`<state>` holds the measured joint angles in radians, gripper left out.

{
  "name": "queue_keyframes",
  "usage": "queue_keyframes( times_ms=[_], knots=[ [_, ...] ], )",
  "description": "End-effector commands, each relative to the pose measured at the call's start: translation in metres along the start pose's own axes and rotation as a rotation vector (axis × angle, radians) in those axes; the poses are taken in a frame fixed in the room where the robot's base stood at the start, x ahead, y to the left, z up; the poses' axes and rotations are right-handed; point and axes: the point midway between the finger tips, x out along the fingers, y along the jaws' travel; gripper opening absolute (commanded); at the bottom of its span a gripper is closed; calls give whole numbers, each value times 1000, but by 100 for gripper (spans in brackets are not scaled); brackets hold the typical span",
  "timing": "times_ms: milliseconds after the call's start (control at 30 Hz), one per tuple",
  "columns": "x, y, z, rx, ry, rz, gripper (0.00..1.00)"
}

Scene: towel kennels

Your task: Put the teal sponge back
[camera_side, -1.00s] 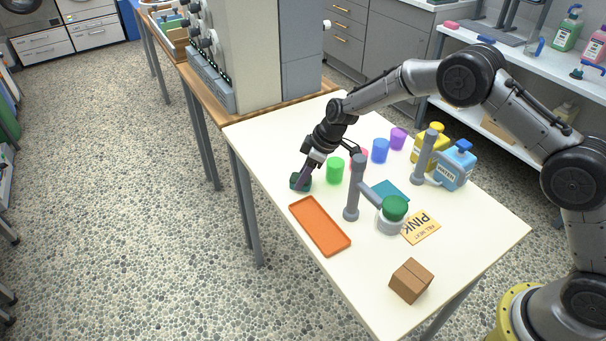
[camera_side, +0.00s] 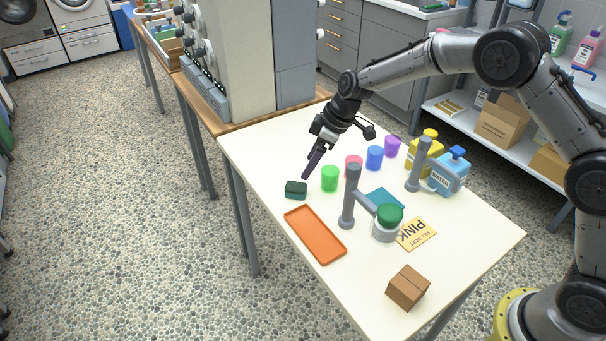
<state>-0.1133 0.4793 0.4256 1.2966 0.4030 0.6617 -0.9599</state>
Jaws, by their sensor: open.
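A small dark block with a teal lower part, which looks like the teal sponge (camera_side: 296,190), lies on the table near its left edge, behind the orange tray. My gripper (camera_side: 307,174) is in the air just above and to the right of it, pointing down. It is open and empty, apart from the block. Only one finger shows clearly. A flat teal square (camera_side: 381,199) lies on the table to the right, partly hidden behind the post and its side arm.
An orange tray (camera_side: 316,236) lies at the front left. A grey post (camera_side: 348,197) stands beside a green-topped jar (camera_side: 387,217). Green (camera_side: 330,178), pink, blue and purple cups stand behind.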

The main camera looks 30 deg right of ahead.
Motion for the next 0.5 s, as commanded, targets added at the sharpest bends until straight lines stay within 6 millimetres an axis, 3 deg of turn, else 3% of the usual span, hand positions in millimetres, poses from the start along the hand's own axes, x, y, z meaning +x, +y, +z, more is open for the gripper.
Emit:
queue_keyframes(
  times_ms=[200,500],
  knots=[
    [-27,0,0,1,0,-1,75],
    [-34,0,0,1,-1,0,75]
  ],
)
